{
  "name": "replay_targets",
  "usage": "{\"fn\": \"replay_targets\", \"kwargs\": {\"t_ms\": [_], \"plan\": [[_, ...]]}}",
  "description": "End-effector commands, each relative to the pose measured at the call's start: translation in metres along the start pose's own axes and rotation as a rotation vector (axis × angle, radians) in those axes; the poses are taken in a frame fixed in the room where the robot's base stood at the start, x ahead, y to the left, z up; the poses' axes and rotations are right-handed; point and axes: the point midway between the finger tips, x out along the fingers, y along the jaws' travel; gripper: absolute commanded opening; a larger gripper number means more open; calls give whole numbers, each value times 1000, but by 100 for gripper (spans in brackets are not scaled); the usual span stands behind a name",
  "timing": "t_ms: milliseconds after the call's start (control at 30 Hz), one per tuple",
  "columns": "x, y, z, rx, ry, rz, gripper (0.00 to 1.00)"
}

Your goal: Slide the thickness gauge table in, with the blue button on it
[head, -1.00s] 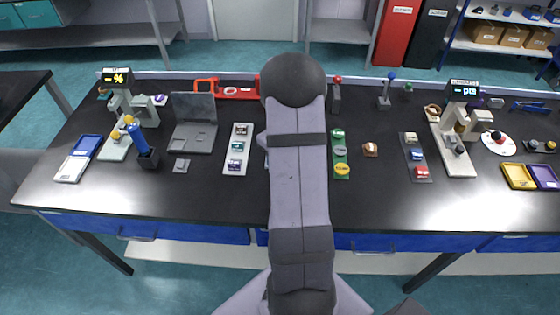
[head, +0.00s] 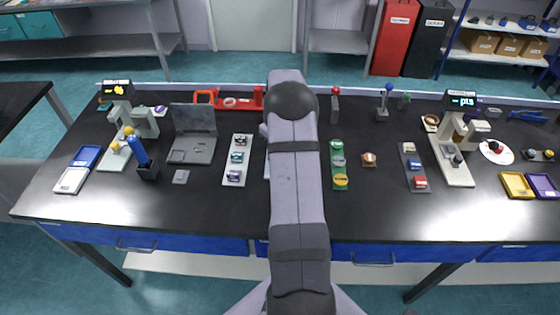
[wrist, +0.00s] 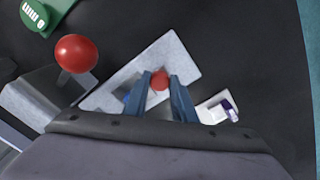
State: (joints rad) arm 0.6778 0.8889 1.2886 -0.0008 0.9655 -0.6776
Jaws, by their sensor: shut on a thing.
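In the wrist view, my gripper (wrist: 159,87) has its two blue fingers closed around a small red knob (wrist: 159,77). The knob sits over a light grey plate (wrist: 182,53), which looks like the gauge table. A small blue thing (wrist: 128,97), perhaps the blue button, shows on the plate beside the left finger and is partly hidden by it. In the head view, my own arm hides the gripper and whatever it holds.
A larger red ball (wrist: 76,53) stands left of my fingers, above a grey block (wrist: 40,100). A white piece with purple (wrist: 218,108) lies close on the right. Red-topped (head: 335,100) and blue-topped (head: 384,105) posts stand right of my arm. Bare dark bench lies beyond the plate.

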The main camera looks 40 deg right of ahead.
Motion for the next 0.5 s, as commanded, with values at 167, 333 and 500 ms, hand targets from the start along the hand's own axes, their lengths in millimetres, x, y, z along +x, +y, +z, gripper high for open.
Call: {"fn": "replay_targets", "kwargs": {"t_ms": [167,333,500], "plan": [[-1,14,-16,0,6,3,0],[-1,21,-22,1,6,3,0],[-2,22,-23,1,8,5,0]]}}
